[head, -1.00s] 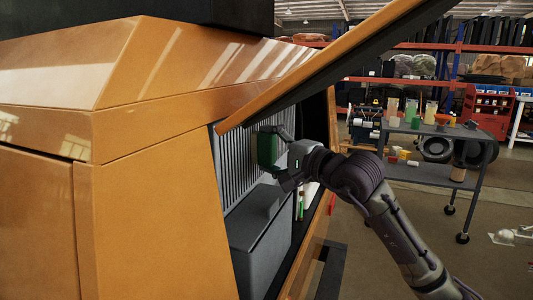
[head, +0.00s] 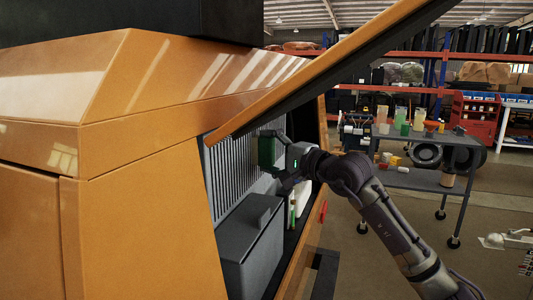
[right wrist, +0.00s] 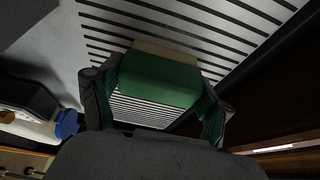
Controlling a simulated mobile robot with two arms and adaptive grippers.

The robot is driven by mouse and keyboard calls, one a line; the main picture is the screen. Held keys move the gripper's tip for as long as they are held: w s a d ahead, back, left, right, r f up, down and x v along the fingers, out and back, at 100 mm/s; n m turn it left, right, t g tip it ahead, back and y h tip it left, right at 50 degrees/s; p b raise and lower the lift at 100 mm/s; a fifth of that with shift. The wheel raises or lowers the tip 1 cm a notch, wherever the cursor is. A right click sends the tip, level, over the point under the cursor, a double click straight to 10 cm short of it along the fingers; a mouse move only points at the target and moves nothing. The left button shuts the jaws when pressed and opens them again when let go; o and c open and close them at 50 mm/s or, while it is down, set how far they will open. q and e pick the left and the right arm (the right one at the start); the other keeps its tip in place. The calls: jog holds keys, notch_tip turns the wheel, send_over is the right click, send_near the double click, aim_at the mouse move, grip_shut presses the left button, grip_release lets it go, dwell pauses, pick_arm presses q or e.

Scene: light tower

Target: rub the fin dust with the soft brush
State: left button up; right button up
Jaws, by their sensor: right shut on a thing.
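My right gripper (head: 277,152) reaches in under the raised orange hood and is shut on the soft brush (head: 267,150), a green block. In the right wrist view my right gripper (right wrist: 156,98) has a finger on each side of the green brush (right wrist: 158,80), whose tan far edge faces the fins. The grey vertical fins (head: 230,172) stand behind the brush; slats also fill the top of the right wrist view (right wrist: 215,30). Whether the brush touches them I cannot tell. No dust stands out on the visible fins. My left gripper is not in view.
A dark grey box (head: 250,245) sits below the fins. A white bottle with a blue cap (right wrist: 66,124) is beside the gripper. The hood (head: 340,65) slants overhead. A cart (head: 430,178) with cups stands at the right.

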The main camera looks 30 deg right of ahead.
jog(key=shift+w+d+r, duration=0.1)
jog(key=shift+w+d, duration=0.25)
jog(key=shift+d, duration=0.05)
jog(key=shift+w+d, duration=0.5)
jog(key=shift+w, duration=0.05)
jog(key=shift+w+d+p, duration=0.4)
jog(key=shift+d, duration=0.15)
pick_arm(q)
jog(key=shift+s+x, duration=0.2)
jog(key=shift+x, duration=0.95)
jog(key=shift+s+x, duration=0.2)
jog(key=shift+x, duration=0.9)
pick_arm(e)
jog(key=shift+w+d, duration=0.7)
jog(key=shift+d, duration=0.05)
